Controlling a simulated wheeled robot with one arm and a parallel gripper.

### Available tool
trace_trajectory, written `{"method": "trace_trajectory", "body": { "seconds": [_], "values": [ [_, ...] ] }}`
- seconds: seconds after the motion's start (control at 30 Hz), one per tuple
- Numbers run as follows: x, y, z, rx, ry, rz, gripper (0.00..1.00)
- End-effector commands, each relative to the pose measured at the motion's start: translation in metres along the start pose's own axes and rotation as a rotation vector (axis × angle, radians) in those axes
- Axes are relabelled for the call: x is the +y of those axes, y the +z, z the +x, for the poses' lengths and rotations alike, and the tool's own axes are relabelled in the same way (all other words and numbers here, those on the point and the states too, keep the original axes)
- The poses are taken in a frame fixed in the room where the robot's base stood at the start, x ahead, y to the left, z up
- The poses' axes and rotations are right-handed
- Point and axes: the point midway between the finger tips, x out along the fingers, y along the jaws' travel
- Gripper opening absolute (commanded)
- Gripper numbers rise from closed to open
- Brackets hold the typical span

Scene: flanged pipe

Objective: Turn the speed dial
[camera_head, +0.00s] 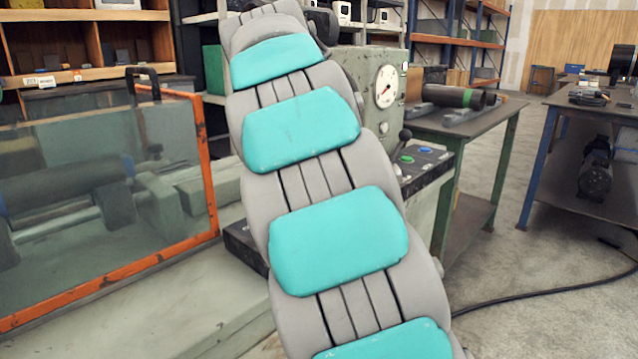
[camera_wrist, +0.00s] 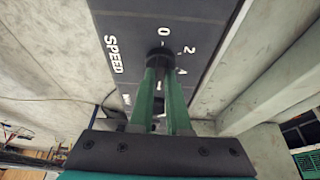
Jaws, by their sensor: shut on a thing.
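In the wrist view the dark speed dial (camera_wrist: 159,54) sits on a dark panel (camera_wrist: 128,28) marked "SPEED", with the figures 0 and 2 and a partly visible scale beside it. The two green fingers of my gripper (camera_wrist: 160,66) converge on the dial and are shut on it. The fingers cover part of the dial, and its pointer is hard to make out. In the head view my arm hides the dial and the gripper.
In the head view, an orange-framed clear guard (camera_head: 100,200) stands left of my arm. A gauge (camera_head: 386,86), a lever (camera_head: 404,136) and a panel with coloured buttons (camera_head: 424,152) are close on the right. A pipe (camera_head: 453,96) lies on a bench behind.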

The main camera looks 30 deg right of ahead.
Motion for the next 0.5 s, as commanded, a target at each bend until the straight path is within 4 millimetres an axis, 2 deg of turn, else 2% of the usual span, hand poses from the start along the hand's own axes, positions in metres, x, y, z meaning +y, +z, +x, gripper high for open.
{"method": "trace_trajectory", "body": {
  "seconds": [0.2, 0.23, 0.5],
  "values": [
    [-0.0006, -0.0009, -0.0018, 0.004, -0.004, 0.000, 0.00],
    [-0.0006, -0.0009, -0.0018, 0.004, -0.004, 0.000, 0.17],
    [-0.0002, -0.0003, -0.0008, 0.002, -0.002, -0.001, 0.45]
  ]
}}
